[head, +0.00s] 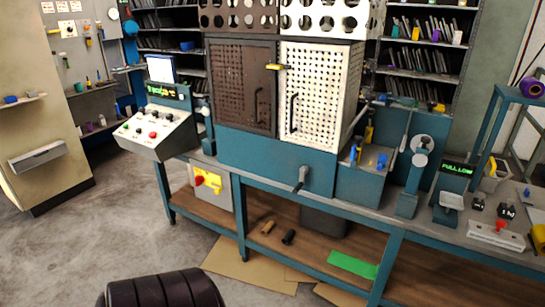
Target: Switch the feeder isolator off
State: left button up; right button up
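A grey box (212,193) is fixed under the left part of the blue workbench, between its legs. It has a yellow plate (214,182) with a red knob (199,180) on its front; this looks like an isolator switch. Its lettering is too small to read, and I cannot tell the knob's setting. Neither of my grippers is in view, and nothing is touching the box.
A perforated brown and white cabinet (318,95) stands on the bench. Cardboard sheets (250,275) lie on the floor. Bare concrete floor lies left of the box.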

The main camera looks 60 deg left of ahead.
aim_at(199, 179)
jog(key=u, duration=2.55)
jog(key=i+j+z, duration=0.15)
jog(key=i+j, duration=0.15)
jog(key=i+j+z, duration=0.1)
jog(key=i+j, duration=0.2)
jog(key=i+j+z, duration=0.15)
jog(key=i+j, duration=0.2)
jog(key=i+j+z, duration=0.15)
jog(key=i+j, duration=0.25)
jog(key=i+j+z, duration=0.15)
jog(key=i+j, duration=0.15)
jog(key=j, duration=0.15)
jog(key=i+j+z, duration=0.1)
jog(key=i+j, duration=0.15)
jog(key=j, duration=0.2)
jog(key=i+j+z, duration=0.15)
jog(key=i+j, duration=0.15)
jog(key=j, duration=0.15)
